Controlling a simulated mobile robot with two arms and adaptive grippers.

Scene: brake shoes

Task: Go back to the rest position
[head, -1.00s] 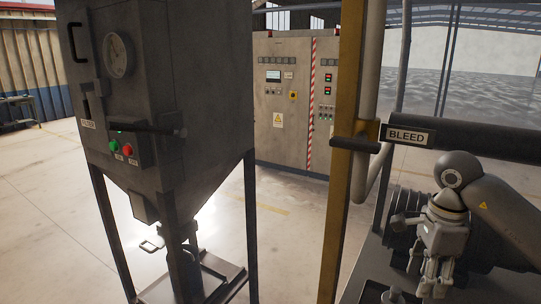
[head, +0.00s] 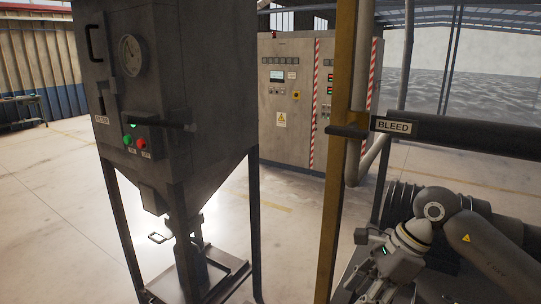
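My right gripper (head: 368,288) is at the lower right of the head view, on the arm that comes in from the right. It points down and to the left, and its fingers reach the bottom edge of the picture. The fingers are small and dark, so I cannot tell whether they are open or shut, and I see no object in them. My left gripper is not in view.
A grey hopper machine (head: 165,75) with a gauge and green and red buttons stands on legs at the left. A yellow post (head: 337,130) and a dark bar with a BLEED label (head: 394,126) are near my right arm. A control cabinet (head: 285,120) stands behind. Floor at left is clear.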

